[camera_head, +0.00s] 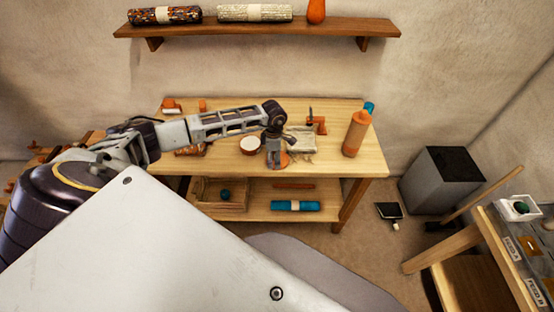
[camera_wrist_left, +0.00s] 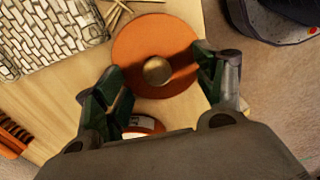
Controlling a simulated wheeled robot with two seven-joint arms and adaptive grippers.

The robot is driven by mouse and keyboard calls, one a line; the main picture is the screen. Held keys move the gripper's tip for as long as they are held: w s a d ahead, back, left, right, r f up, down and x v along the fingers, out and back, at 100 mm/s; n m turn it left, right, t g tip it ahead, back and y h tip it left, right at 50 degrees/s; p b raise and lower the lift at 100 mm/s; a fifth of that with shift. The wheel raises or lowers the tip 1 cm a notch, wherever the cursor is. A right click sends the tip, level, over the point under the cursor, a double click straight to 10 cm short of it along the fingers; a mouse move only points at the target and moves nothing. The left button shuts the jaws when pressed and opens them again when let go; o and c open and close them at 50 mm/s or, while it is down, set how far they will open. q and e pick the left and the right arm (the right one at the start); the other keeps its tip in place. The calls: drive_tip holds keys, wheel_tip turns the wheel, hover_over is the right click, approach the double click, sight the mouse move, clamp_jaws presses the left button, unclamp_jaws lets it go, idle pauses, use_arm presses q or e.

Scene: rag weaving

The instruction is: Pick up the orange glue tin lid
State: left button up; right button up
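The orange lid (camera_wrist_left: 135,48), a flat round disc with a brass-coloured knob (camera_wrist_left: 157,71), lies on the wooden workbench near its front edge. In the head view only part of the lid (camera_head: 284,161) shows beside my left gripper (camera_head: 274,154). In the left wrist view my left gripper (camera_wrist_left: 160,62) is open, its two fingers apart on either side of the knob, over the lid. Whether the fingers touch the lid cannot be told. A round orange-rimmed tin with a white top (camera_head: 250,145) stands left of the gripper. My right gripper is not in view.
A pale woven piece (camera_head: 302,140) lies behind the lid. An orange bottle (camera_head: 356,134) stands at the bench's right end. A lower shelf holds a crate (camera_head: 208,203) and a blue roll (camera_head: 295,206). A wall shelf (camera_head: 260,28) hangs above.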

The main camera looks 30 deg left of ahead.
use_arm(q)
drive_tip(key=shift+s+f, duration=0.25)
drive_tip(key=shift+c, duration=1.4)
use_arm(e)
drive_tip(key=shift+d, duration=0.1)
use_arm(q)
drive_tip(key=shift+s+f, duration=0.15)
drive_tip(key=shift+c, duration=0.7)
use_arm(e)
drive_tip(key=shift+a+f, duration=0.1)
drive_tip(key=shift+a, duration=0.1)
use_arm(q)
drive_tip(key=shift+r, duration=0.3)
drive_tip(key=shift+c, duration=0.9)
drive_tip(key=shift+r, duration=0.25)
clamp_jaws()
drive_tip(key=r, duration=0.5)
drive_tip(key=r+b, duration=0.1)
drive_tip(key=r, duration=0.2)
drive_tip(key=shift+w+r, duration=0.15)
drive_tip(key=shift+w, duration=0.2)
drive_tip(key=shift+r, duration=0.5)
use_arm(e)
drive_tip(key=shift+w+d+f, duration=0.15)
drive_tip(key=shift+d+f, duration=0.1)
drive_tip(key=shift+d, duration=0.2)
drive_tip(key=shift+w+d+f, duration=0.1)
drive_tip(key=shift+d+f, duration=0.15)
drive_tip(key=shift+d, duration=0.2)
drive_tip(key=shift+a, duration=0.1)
